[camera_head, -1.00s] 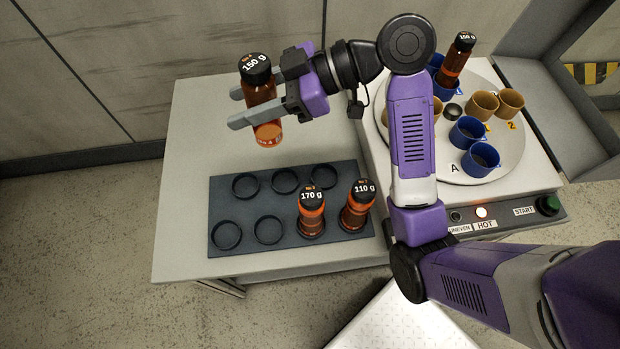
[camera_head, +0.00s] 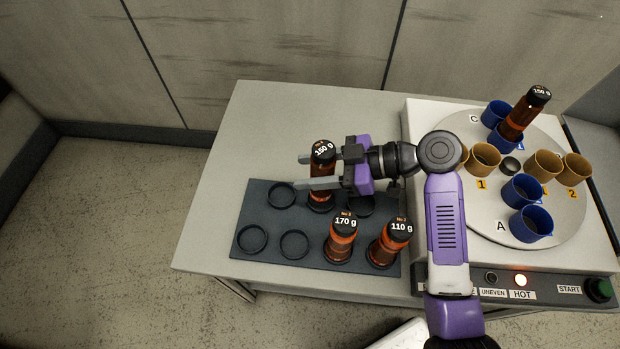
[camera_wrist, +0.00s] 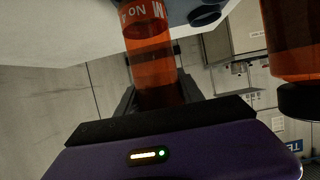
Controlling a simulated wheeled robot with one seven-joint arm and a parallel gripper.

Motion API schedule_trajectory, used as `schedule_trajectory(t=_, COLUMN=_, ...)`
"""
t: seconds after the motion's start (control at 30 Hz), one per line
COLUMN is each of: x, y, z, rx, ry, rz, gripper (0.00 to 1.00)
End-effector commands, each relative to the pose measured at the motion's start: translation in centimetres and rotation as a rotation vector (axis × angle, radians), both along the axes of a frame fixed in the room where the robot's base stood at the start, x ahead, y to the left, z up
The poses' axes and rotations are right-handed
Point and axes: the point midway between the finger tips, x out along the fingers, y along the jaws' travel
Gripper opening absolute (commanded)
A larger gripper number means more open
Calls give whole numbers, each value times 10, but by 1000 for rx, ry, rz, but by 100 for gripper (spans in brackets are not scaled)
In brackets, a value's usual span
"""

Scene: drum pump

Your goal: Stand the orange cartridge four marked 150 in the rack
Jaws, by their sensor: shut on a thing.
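The cartridge marked 150 g (camera_head: 321,187) stands upright between the fingers of my gripper (camera_head: 303,171), which is shut on it. Its lower end is at the second back-row ring of the dark rack (camera_head: 268,218); I cannot tell whether it rests on the rack's floor. Its small number line is too small to read surely. In the wrist view its orange body (camera_wrist: 150,55) with white lettering runs between the fingers. Another cartridge marked 150 g (camera_head: 517,121) leans in a blue cup on the turntable.
Cartridges marked 170 g (camera_head: 341,246) and 110 g (camera_head: 388,248) stand in the rack's front row, close to my gripper. Rings at the rack's left are empty. The turntable (camera_head: 478,215) at right carries blue and tan cups. A lamp by HOT (camera_head: 520,280) glows.

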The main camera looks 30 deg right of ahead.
Motion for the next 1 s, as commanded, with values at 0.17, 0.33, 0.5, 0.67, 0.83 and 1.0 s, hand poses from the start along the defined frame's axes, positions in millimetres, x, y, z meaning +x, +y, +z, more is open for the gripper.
schedule_trajectory(t=0.17, x=-1, y=0, z=-27, rx=3, ry=4, rz=-1, gripper=0)
schedule_trajectory(t=0.33, x=0, y=0, z=-40, rx=2, ry=2, rz=-1, gripper=0)
schedule_trajectory(t=0.5, x=0, y=0, z=-40, rx=1, ry=1, rz=0, gripper=0)
schedule_trajectory(t=0.67, x=0, y=0, z=-43, rx=1, ry=1, rz=0, gripper=0)
schedule_trajectory(t=0.83, x=0, y=0, z=-42, rx=1, ry=2, rz=-1, gripper=66)
schedule_trajectory(t=1.0, x=0, y=0, z=-42, rx=1, ry=2, rz=-1, gripper=66)
